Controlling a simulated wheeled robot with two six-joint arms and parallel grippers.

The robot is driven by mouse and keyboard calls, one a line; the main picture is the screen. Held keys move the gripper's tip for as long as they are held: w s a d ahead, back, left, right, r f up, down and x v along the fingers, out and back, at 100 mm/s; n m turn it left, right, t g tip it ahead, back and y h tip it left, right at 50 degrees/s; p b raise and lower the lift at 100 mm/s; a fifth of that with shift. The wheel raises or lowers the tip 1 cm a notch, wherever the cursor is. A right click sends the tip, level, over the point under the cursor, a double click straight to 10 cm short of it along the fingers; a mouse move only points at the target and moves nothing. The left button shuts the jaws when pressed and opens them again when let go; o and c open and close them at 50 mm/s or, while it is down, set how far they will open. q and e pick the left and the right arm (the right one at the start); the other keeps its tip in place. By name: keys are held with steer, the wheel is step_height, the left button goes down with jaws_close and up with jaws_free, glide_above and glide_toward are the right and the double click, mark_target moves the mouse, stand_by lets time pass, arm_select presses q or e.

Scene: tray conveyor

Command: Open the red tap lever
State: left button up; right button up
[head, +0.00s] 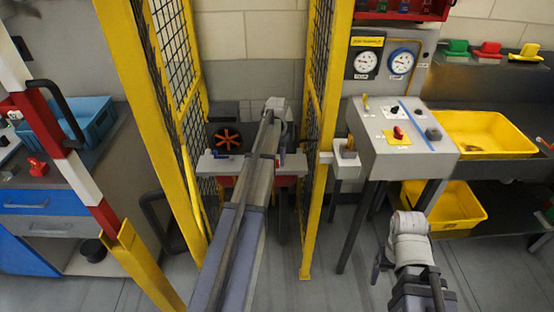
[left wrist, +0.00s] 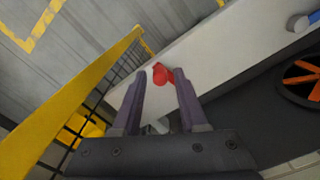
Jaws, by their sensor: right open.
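The red tap lever (left wrist: 163,75) shows in the left wrist view, at a pale beam or ledge (left wrist: 205,55). My left gripper (left wrist: 159,77) is open, with one finger on each side of the lever. Whether either finger touches it I cannot tell. In the head view my left arm reaches through the gap between the yellow mesh panels and hides the lever. My right gripper (head: 381,264) is low at the right in the head view, open and away from the tap.
An orange valve wheel (head: 227,139) and a blue handle (head: 221,155) are left of my left arm. Yellow mesh panels (head: 318,130) stand close on both sides. A control box (head: 385,150) and yellow bins (head: 487,130) are at right.

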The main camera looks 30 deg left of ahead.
arm_select(q)
jaws_close()
stand_by(1.1)
